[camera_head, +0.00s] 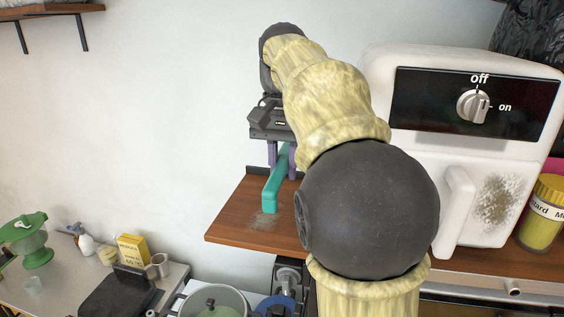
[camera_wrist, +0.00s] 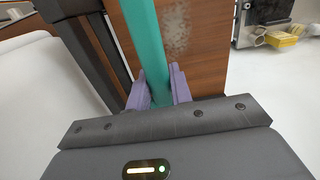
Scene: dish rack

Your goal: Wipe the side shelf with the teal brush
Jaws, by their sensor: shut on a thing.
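The teal brush (camera_head: 275,186) is held by my gripper (camera_head: 282,157) over the side shelf (camera_head: 234,219). My gripper's purple fingers are shut on the brush, and its far end reaches down close to the wood; I cannot tell if it touches. In the wrist view the brush (camera_wrist: 147,42) runs between the two fingers (camera_wrist: 158,92). A pale grey smudge (camera_head: 262,222) lies on the shelf by the brush's lower end. The smudge also shows in the wrist view (camera_wrist: 176,30). My arm hides the right part of the shelf.
A white appliance (camera_head: 427,165) with a knob and a dark stain stands right of my arm. A yellow jar (camera_head: 543,215) is beside it. A lower counter at left holds a green juicer (camera_head: 34,239), a yellow box (camera_head: 133,249) and a pot (camera_head: 213,303). The wall is behind.

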